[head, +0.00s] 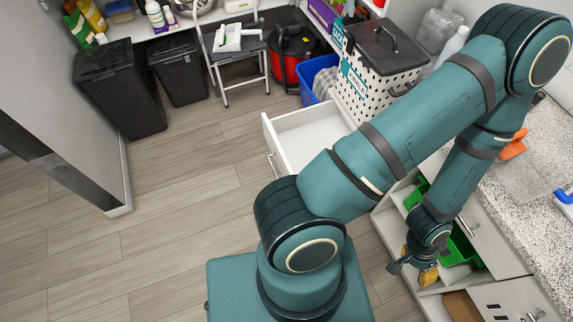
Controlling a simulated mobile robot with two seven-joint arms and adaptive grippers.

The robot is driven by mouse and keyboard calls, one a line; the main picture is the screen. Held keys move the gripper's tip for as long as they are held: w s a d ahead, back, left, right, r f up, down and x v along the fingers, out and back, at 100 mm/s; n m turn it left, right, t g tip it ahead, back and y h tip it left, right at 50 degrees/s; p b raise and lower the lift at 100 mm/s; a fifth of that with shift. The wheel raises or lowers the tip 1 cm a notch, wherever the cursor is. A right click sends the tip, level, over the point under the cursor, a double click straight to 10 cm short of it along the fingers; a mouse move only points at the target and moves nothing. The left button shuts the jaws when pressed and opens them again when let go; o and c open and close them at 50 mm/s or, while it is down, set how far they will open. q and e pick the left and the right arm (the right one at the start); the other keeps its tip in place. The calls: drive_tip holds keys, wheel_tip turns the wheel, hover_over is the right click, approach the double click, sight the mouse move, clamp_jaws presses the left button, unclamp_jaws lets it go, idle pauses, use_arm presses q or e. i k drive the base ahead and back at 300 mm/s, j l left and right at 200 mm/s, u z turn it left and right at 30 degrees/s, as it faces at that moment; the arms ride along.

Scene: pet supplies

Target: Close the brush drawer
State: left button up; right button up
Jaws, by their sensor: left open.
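A white drawer (303,127) is pulled out in the middle of the head view, with its front facing left and a handle on that front. The visible part of its inside looks empty. My arm hides its near right part. My left gripper (413,266) is at the lower right, well away from this drawer, low beside the cabinet under the speckled counter. It is open. A small yellow-orange item (428,277) shows right beside the fingers; I cannot tell whether they touch it. No brush is clearly visible. My right gripper is out of view.
A white dotted hamper (377,75) with a black lid stands behind the drawer, near a blue basket (318,78). Green bins (459,247) sit in the cabinet under the counter (545,190). Black bins (119,90) stand at the upper left. The wood floor (180,200) left of the drawer is clear.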

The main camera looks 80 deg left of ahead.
sight(294, 138)
drive_tip(key=u, duration=2.65)
